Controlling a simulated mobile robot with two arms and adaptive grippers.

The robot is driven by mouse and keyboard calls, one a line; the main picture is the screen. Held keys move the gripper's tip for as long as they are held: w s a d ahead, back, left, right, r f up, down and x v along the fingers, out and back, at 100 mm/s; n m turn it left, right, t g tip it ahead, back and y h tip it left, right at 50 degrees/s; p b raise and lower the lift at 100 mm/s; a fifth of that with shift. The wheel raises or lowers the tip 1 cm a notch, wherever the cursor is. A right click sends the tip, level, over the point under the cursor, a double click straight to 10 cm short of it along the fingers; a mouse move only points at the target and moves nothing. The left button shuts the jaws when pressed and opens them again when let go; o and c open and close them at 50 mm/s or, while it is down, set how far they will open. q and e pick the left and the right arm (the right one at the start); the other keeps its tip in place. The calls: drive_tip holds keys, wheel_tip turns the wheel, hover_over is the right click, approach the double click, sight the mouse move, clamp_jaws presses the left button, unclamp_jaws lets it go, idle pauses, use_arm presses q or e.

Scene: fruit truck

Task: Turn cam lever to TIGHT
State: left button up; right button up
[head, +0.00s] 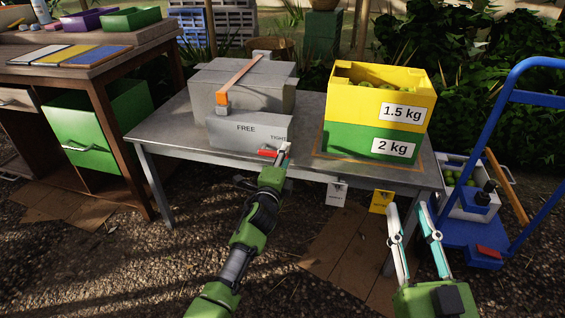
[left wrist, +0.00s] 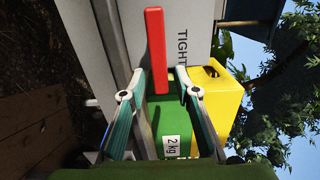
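The red cam lever (head: 266,152) is low on the front of the grey box (head: 225,131), just below and left of the printed word TIGHT; FREE is printed further left. In the left wrist view the red lever (left wrist: 155,42) has its lower end between or just beyond my fingertips. My left gripper (head: 283,152) is at the lever's right end; its fingers (left wrist: 160,76) are spread apart, and contact with the lever cannot be told. My right gripper (head: 408,207) is open and empty, in front of the table's right end.
An orange strap (head: 237,79) crosses the grey block. A yellow crate (head: 350,104) on a green crate (head: 345,139) stands to the right on the metal table (head: 302,165). A blue hand truck (head: 508,100) is at far right, a wooden bench (head: 87,75) at left.

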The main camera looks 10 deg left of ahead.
use_arm(q)
drive_tip(key=s, duration=1.2)
drive_tip(key=shift+a, duration=0.15)
